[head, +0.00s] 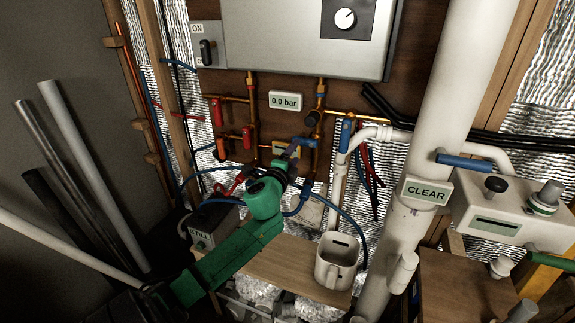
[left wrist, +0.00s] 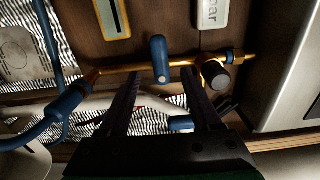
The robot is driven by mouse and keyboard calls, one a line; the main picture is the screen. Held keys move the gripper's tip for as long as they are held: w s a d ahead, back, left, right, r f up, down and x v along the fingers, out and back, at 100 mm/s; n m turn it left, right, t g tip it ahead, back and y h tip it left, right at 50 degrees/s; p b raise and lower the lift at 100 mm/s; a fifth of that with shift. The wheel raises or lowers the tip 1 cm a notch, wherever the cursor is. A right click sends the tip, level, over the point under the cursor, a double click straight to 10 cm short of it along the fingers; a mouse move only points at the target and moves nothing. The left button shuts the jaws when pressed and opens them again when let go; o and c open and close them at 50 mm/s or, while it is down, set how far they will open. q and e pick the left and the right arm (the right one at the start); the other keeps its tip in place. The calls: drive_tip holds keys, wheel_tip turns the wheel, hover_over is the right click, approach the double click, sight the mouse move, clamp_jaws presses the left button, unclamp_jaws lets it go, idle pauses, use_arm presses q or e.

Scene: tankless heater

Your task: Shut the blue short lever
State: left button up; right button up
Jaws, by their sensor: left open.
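A short blue lever (head: 303,141) sits on the upright brass pipe below a dark round knob. In the left wrist view the blue lever (left wrist: 158,58) stands crosswise to the brass pipe (left wrist: 125,69). My left gripper (head: 294,152) is in front of that pipe, beside the lever, and partly covers this area in the head view. In the left wrist view its two dark fingers (left wrist: 160,76) are apart, with the lever's end between the tips; I cannot tell whether they touch it. My right gripper is not in view.
Another blue lever (head: 346,136) is on the white pipe to the right, and a longer blue handle (head: 463,160) is farther right. A small yellow-framed display (head: 280,148) is close left of the lever.

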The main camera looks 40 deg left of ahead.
use_arm(q)
drive_tip(key=v, duration=0.6)
drive_tip(key=shift+w+b, duration=0.1)
drive_tip(key=shift+b, duration=0.2)
wheel_tip(320, 180, down, 18)
drive_tip(key=s+a+n+g, duration=0.1)
drive_tip(key=a+n+g, duration=0.2)
drive_tip(key=g, duration=0.1)
drive_tip(key=s+d+f+n+g+h, duration=0.15)
drive_tip(key=s+f, duration=0.35)
drive_tip(key=f, duration=0.6)
drive_tip(key=s+d+f+n+g+h, duration=0.1)
drive_tip(key=s+f+n+g, duration=0.2)
drive_tip(key=f, duration=0.8)
drive_tip(key=s+d+f+n+g+h, duration=0.1)
drive_tip(key=s+d+f, duration=0.4)
drive_tip(key=s, duration=0.5)
drive_tip(key=s+d+f+n+g+h, duration=0.1)
drive_tip(key=s+d+f+g, duration=0.3)
drive_tip(key=s+f, duration=0.5)
drive_tip(key=s+d+f+n+g+h, duration=0.1)
drive_tip(key=s+d+f, duration=0.5)
drive_tip(key=s, duration=0.7)
wheel_tip(320, 180, down, 2)
drive_tip(key=shift+d+f+n+g, duration=0.1)
drive_tip(key=shift+d+n+g, duration=0.3)
drive_tip(key=shift+n+g, duration=0.35)
